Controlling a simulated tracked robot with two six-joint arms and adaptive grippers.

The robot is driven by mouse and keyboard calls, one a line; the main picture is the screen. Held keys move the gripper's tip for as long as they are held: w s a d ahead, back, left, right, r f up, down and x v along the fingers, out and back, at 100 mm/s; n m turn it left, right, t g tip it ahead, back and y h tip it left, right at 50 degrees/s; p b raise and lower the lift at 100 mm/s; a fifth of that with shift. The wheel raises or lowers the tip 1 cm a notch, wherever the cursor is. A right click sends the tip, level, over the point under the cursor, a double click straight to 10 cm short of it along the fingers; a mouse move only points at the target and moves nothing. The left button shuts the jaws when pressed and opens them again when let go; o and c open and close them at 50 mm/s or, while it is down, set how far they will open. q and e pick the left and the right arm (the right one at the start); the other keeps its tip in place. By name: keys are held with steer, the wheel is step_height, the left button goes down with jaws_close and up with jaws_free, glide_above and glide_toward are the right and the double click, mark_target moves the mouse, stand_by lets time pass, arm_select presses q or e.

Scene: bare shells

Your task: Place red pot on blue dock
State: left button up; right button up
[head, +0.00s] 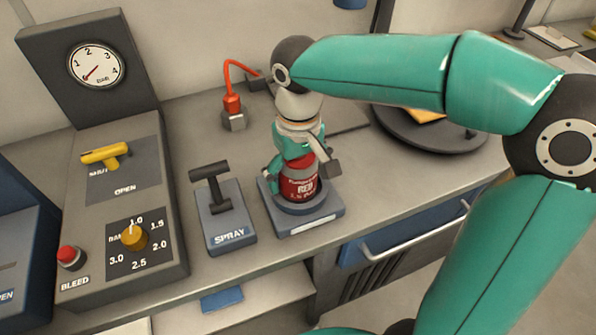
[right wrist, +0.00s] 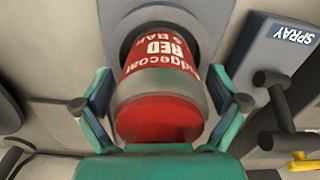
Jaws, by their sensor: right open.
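The red pot (head: 299,188), with white lettering reading RED, stands upright in the round dark seat of the blue-grey dock (head: 325,218), right of the SPRAY lever. My right gripper (head: 301,168) is above it with fingers on either side. In the right wrist view the pot (right wrist: 162,75) lies between the two fingers of the right gripper (right wrist: 160,104), which are open with gaps beside it. The dock's ring (right wrist: 133,33) shows around the pot's base. The pot's top is partly hidden by the gripper in the head view. My left gripper is not in view.
The SPRAY lever block (head: 225,235) stands close left of the dock. Further left is a panel with a gauge (head: 95,64), yellow handle and dial. A red-hosed fitting (head: 233,108) is behind. A dark round turntable (head: 450,140) lies to the right, partly behind my arm.

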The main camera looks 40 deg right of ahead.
step_height(320, 180, up, 12)
steer(key=shift+r+p, duration=0.15)
steer(key=shift+p, duration=0.95)
